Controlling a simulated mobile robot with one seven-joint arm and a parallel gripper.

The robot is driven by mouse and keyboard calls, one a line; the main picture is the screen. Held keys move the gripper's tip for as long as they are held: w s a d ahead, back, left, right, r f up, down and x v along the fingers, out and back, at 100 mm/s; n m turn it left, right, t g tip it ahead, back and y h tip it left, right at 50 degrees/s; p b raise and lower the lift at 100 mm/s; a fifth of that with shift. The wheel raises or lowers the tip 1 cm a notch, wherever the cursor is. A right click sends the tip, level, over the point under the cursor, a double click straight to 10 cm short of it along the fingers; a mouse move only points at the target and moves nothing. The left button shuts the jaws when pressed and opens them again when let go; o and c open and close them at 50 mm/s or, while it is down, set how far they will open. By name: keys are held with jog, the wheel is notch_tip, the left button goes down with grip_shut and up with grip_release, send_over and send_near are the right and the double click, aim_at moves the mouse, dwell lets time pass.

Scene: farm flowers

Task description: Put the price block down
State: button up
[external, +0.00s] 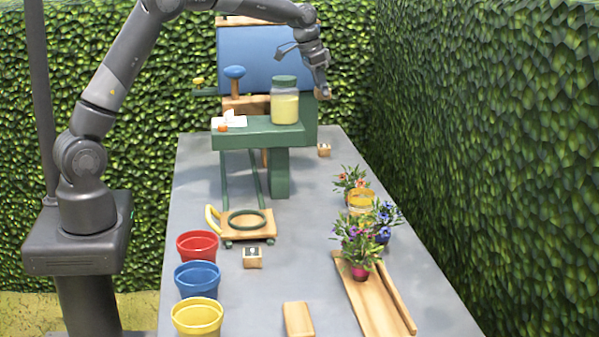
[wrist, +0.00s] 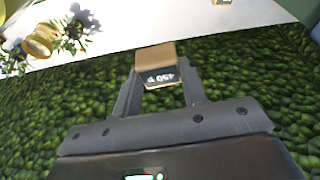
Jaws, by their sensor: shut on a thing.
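The price block (wrist: 158,64) is a small wooden block with a dark face and white print reading 450 P. In the wrist view it sits between the two fingertips of my gripper (wrist: 160,82), which is shut on it. In the external view my gripper (external: 322,90) is high at the back, right of the green machine and above the table's far end. The held block is too small to make out clearly there. Another small wooden block (external: 324,150) stands on the grey table (external: 345,230) below. A third block with a dark label (external: 253,257) stands nearer the front.
The green stand (external: 280,165) holds a jar (external: 285,102) left of my gripper. Flower pots and a wooden tray (external: 372,305) line the right side. Red (external: 198,246), blue (external: 197,279) and yellow (external: 198,317) pots stand front left. A hedge (external: 480,150) borders the table.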

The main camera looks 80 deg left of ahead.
jog(key=s+d+r, duration=0.1)
jog(key=s+d, duration=0.1)
jog(key=d, duration=0.8)
jog(key=s+d, duration=0.3)
jog(key=d, duration=0.7)
jog(key=s+d+f+m, duration=0.1)
jog(key=s+d, duration=1.1)
jog(key=d, duration=0.3)
notch_tip(320, 180, down, 12)
jog(key=w+a+f, duration=0.1)
jog(key=a+f, duration=0.1)
jog(key=a, duration=0.1)
jog(key=w+a+f, duration=0.2)
jog(key=a, duration=0.1)
jog(key=w+a+f, duration=0.2)
jog(key=a+f, duration=0.1)
jog(key=shift+a+f, duration=0.1)
jog(key=shift+a, duration=0.3)
jog(key=shift+f, duration=2)
